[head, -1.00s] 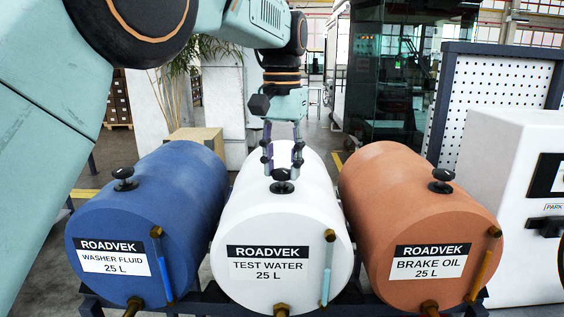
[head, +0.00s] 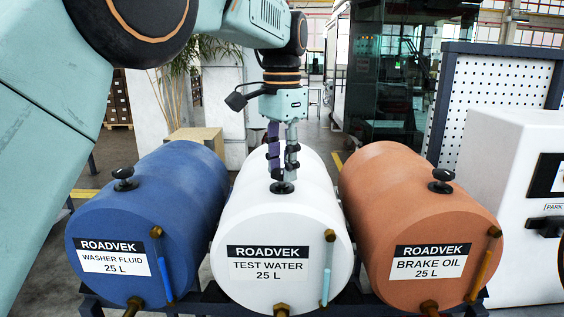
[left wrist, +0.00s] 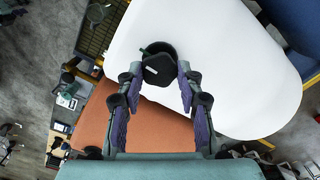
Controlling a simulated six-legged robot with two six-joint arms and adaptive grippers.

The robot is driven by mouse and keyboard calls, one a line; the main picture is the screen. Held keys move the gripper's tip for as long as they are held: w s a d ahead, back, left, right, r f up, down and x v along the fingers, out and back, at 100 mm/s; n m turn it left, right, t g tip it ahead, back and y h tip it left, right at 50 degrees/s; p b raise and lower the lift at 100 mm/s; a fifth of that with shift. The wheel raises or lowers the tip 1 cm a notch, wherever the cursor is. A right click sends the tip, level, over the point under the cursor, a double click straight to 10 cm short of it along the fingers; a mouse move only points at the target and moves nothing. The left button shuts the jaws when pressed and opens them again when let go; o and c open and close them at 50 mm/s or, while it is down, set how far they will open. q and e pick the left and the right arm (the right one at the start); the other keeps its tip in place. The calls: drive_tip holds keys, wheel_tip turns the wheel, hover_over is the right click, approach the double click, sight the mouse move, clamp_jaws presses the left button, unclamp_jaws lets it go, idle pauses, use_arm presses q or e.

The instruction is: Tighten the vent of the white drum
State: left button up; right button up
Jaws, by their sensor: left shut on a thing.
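The white drum (head: 255,214) lies on its side in the middle of the head view, labelled TEST WATER 25 L. Its black vent (head: 283,187) sits on top near the front end. My left gripper (head: 283,178) points straight down over the drum, its fingertips shut on the vent's knob. In the left wrist view the dark knob (left wrist: 158,68) sits between the two fingertips, above its round black base on the white drum (left wrist: 225,60). The fingers partly hide the vent in the head view. My right gripper is not in view.
A blue washer fluid drum (head: 150,215) lies to the left and an orange brake oil drum (head: 400,205) to the right, both close beside the white one. Each has its own black vent on top. A white cabinet (head: 510,150) stands at the far right.

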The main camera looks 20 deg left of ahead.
sight(282, 170)
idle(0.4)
use_arm(q)
drive_tip(key=o, duration=1.2)
drive_tip(key=shift+c, duration=0.2)
wheel_tip(282, 170, up, 12)
idle(0.4)
